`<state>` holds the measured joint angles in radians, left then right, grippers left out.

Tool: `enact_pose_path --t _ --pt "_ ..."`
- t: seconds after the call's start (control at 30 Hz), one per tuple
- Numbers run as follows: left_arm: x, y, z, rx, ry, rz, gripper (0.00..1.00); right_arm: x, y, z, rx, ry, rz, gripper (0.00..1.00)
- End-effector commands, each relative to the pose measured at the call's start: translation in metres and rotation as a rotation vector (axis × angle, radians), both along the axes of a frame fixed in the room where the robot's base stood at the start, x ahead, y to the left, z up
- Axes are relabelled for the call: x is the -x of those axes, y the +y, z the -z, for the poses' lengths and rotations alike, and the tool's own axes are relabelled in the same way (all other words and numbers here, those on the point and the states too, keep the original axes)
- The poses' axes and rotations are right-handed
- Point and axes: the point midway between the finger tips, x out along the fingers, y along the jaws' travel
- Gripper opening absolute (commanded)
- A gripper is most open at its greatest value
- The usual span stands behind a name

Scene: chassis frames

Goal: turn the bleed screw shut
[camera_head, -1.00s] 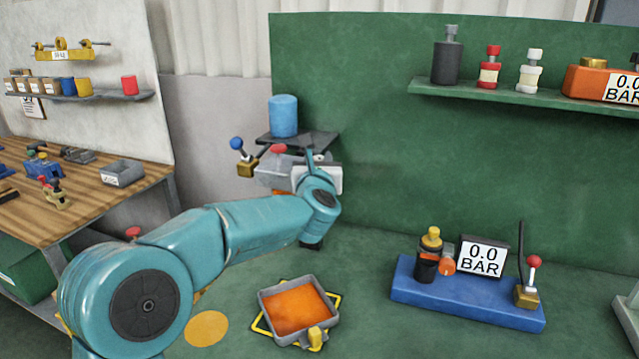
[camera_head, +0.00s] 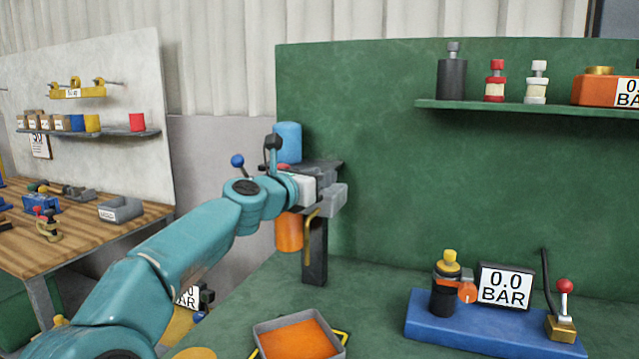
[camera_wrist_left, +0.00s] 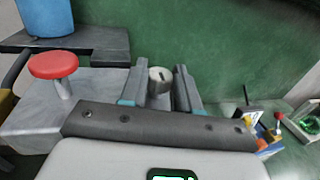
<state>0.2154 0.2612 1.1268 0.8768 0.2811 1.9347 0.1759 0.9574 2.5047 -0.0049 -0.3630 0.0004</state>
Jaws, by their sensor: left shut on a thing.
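The bleed screw (camera_wrist_left: 159,78) is a short grey round piece with a dark slot in its end. In the left wrist view it sits between the two fingers of my left gripper (camera_wrist_left: 160,88), which is shut on it. In the head view my left gripper (camera_head: 328,196) is at the grey block of the wall-mounted unit, and the screw is hidden there. A blue cylinder (camera_head: 287,138) stands on the unit's dark top, and an orange cylinder (camera_head: 289,231) hangs below. A red knob (camera_wrist_left: 53,65) stands left of the gripper. My right gripper is not in view.
A grey tray (camera_head: 262,329) of orange fluid lies on the green bench below. A blue base (camera_head: 470,331) carries a black-and-yellow cylinder, a 0.0 BAR gauge (camera_head: 506,286) and a red-knobbed lever. A green shelf (camera_head: 455,103) is at upper right. The bench between is clear.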

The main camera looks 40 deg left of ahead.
Motion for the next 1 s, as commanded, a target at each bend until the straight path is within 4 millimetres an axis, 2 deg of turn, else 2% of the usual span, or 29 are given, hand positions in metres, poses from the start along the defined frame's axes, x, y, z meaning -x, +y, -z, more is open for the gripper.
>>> enact_pose_path --t 0.37,0.4,0.47,0.8,0.87,1.0 --pt "0.000 0.000 0.000 -0.001 -0.001 0.004 0.01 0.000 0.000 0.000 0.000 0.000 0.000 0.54" --pt "0.000 0.000 0.000 0.000 -0.001 0.004 0.38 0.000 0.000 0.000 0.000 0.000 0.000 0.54" --pt "0.000 0.000 0.000 0.000 -0.001 0.004 0.57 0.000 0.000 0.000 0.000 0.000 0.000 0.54" --pt "0.003 0.000 0.000 0.000 0.000 0.004 0.57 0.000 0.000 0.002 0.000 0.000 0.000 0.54" --pt "0.009 0.001 0.000 0.000 -0.002 0.003 0.57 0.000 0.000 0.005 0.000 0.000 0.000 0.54" --pt "0.036 0.001 0.002 -0.001 -0.002 0.002 0.57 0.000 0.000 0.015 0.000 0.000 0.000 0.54"
